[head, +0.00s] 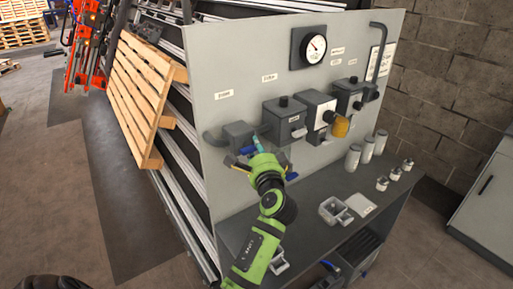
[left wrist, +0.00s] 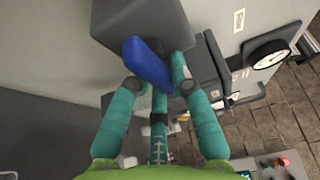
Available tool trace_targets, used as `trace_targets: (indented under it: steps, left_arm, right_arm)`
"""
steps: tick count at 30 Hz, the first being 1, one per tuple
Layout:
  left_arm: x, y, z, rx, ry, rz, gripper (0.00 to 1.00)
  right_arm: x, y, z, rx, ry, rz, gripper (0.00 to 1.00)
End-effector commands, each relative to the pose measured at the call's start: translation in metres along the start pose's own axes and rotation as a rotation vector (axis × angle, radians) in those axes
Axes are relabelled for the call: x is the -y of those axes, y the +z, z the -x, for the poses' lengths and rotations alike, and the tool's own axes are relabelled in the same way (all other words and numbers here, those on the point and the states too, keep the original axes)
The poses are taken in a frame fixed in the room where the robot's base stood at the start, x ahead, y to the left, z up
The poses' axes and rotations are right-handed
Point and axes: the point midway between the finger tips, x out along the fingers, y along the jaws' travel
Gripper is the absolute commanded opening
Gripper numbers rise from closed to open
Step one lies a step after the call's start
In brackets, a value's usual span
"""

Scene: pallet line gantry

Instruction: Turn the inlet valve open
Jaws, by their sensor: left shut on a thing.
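The inlet valve is a grey block (head: 237,133) at the left end of the panel's row of fittings, with a pipe bend on its left. It also shows at the top of the left wrist view (left wrist: 140,20). Its blue handle (left wrist: 148,63) sits slanted on the block, between my teal fingers. My left gripper (head: 258,152) is at the valve, shut on the handle; the fingers also show in the left wrist view (left wrist: 163,88). In the head view the gripper hides most of the handle. My right gripper is not in view.
Below, the bench (head: 315,190) holds white canisters, small cups and a metal tray (head: 335,211). A wooden pallet (head: 140,95) leans at left.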

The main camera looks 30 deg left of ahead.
Motion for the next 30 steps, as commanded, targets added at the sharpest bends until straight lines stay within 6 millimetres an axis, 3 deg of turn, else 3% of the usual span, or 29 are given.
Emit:
trace_targets:
  steps: [1,2,14,24,30]
  left_arm:
    - [-0.001,0.0,0.0,0.001,0.001,-0.006,0.33]
    - [-0.001,0.0,0.0,0.001,0.001,-0.005,0.45]
    - [-0.001,0.0,0.004,0.0,0.001,-0.002,0.45]
    - [-0.002,0.0,0.057,0.0,0.003,-0.002,0.45]
    - [-0.001,0.0,0.074,0.001,0.002,-0.002,0.45]
  right_arm:
    - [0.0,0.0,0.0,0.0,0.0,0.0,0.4]
    - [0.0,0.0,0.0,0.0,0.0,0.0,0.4]
    - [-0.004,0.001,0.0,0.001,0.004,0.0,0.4]
    - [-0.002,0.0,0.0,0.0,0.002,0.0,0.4]
    - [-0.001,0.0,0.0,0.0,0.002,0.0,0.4]
